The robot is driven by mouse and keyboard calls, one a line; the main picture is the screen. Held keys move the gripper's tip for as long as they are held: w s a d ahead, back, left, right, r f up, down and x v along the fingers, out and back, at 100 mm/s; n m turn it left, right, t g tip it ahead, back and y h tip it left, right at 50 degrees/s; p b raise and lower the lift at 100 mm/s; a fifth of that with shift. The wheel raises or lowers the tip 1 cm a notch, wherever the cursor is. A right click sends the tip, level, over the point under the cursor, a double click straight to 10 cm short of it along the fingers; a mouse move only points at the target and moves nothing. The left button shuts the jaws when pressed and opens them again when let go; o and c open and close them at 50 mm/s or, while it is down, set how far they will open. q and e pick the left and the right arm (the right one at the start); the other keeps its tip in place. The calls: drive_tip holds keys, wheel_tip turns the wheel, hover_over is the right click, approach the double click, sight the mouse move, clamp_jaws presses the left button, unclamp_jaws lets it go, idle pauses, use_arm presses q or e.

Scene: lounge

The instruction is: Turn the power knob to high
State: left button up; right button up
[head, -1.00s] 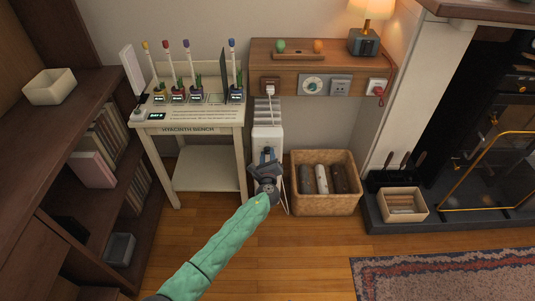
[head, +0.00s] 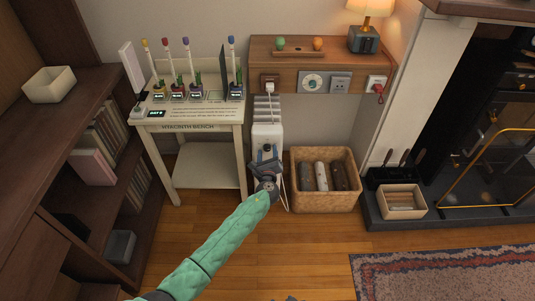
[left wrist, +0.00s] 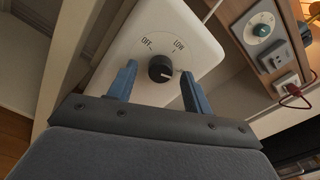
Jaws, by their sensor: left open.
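The power knob (left wrist: 161,69) is a round black dial on the white face of a heater (left wrist: 195,43). The words OFF and LOW show on the face above it; no HIGH label is visible. A small pale mark shows on the knob's lower right, but its exact setting is hard to read. My left gripper (left wrist: 155,82) is open, with one blue finger on each side of the knob and visible gaps between. In the head view, the left gripper (head: 265,157) is just in front of and below the knob (head: 267,148) on the heater (head: 267,131).
A wicker basket (head: 325,206) stands close to the right of the heater. The hyacinth bench (head: 190,128) is to the left. A wooden shelf (head: 300,50) with sockets and a dial is above. A cord hangs beside the heater. Wooden floor (head: 290,255) in front is clear.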

use_arm(q)
drive_tip(key=shift+s, duration=0.1)
drive_tip(key=s, duration=0.7)
drive_tip(key=shift+s, duration=0.35)
